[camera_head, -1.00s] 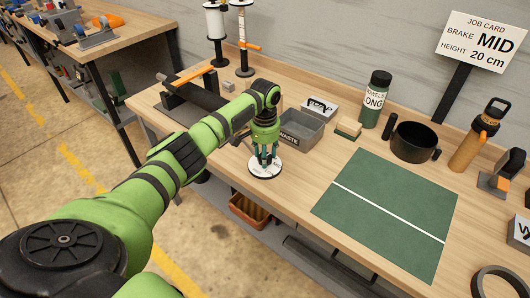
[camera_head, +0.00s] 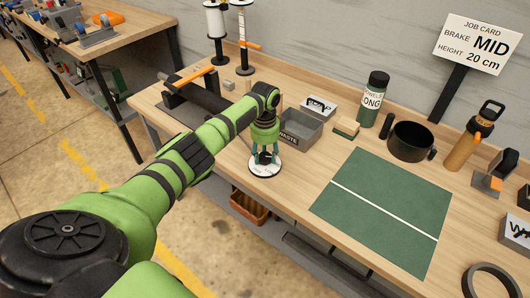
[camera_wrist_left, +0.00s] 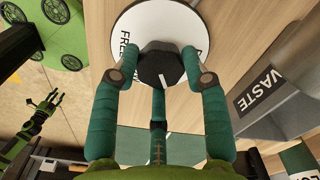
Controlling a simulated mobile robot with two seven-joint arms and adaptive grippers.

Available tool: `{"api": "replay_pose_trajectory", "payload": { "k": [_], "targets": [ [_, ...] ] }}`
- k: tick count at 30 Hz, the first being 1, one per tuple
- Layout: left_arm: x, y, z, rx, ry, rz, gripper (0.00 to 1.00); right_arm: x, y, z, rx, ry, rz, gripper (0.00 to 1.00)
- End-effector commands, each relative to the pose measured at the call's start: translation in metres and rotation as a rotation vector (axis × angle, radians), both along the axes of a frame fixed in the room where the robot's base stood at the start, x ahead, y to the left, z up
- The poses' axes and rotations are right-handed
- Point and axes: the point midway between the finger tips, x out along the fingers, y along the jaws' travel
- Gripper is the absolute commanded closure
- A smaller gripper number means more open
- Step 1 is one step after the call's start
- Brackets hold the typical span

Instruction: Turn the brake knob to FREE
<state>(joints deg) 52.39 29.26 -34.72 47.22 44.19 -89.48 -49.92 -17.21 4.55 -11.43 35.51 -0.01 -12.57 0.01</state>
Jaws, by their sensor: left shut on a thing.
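The brake dial is a round white plate (camera_head: 265,171) near the table's front edge, left of the green mat. In the left wrist view the plate (camera_wrist_left: 196,22) carries the word FREE at its left and another label, partly hidden, at its right. The dark brake knob (camera_wrist_left: 158,64) stands in its middle, with a short white mark on the side towards the bottom of that picture. My left gripper (camera_head: 265,158) points down over the dial, and its teal fingers (camera_wrist_left: 160,75) are shut around the knob. My right gripper (camera_wrist_left: 44,108) shows small in the left wrist view, its fingers apart and empty.
A grey WASTE bin (camera_head: 301,132) stands close behind the dial. The green mat (camera_head: 385,205) lies to the right, clear of objects. A job card (camera_head: 477,42) reads BRAKE MID, HEIGHT 20 cm. A dark roller (camera_head: 205,94) lies behind my left arm.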

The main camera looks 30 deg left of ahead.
Motion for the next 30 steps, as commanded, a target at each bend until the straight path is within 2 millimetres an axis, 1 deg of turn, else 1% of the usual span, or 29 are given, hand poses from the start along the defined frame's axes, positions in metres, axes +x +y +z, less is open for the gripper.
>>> {"api": "replay_pose_trajectory", "payload": {
  "k": [1, 14, 30],
  "targets": [
    [-0.0024, 0.0006, -0.0021, 0.001, 0.008, -0.044, 0.87, 0.0004, 0.0002, 0.0004, 0.0, -0.001, 0.0, 0.6],
    [-0.002, 0.0012, -0.0027, 0.001, 0.008, -0.453, 0.87, 0.0007, 0.0002, -0.0005, 0.0, -0.001, 0.0, 0.6],
    [-0.0013, 0.0013, -0.0028, 0.0, 0.008, -0.966, 0.87, 0.0009, 0.0004, -0.0069, 0.0, -0.001, 0.001, 0.6]
  ]
}}
